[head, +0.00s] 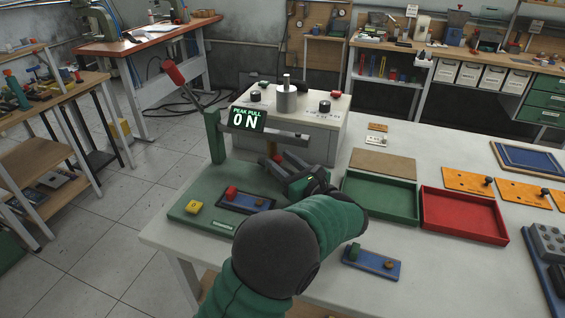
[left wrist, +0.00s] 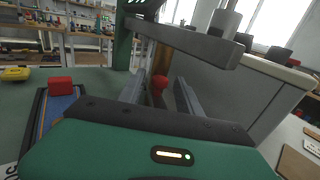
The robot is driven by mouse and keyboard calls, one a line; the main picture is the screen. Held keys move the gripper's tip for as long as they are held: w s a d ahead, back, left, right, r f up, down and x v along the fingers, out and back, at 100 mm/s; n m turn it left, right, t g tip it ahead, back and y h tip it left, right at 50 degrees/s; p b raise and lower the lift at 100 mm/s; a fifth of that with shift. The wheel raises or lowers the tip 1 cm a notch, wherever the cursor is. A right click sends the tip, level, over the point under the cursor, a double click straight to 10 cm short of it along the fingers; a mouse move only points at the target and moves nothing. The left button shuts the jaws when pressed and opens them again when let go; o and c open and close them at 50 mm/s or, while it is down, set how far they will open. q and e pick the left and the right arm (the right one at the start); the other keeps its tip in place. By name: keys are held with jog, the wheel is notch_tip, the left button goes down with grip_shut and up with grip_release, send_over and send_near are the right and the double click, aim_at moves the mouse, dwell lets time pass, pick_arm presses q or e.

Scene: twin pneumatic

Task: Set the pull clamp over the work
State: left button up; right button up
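My left gripper (head: 296,172) is low over the green fixture base (head: 183,211), under the fixture's grey horizontal bar. In the left wrist view its two fingers (left wrist: 158,92) are apart. A red ball knob (left wrist: 159,83) shows between or just beyond them, with no clear contact. The knob and a brown upright piece (head: 272,147) are below the bar; I cannot tell whether they form the pull clamp. My right gripper is out of view.
A grey box (head: 325,127) with knobs stands behind the fixture, whose display (head: 247,120) reads 0 N. A red-handled lever (head: 173,72) rises at left. Green (head: 378,215) and red (head: 505,236) trays stand right. Another blue plate (head: 371,269) lies in front.

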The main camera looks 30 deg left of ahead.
pick_arm(q)
jog(key=shift+d, duration=0.1)
grip_shut()
dwell(1.1)
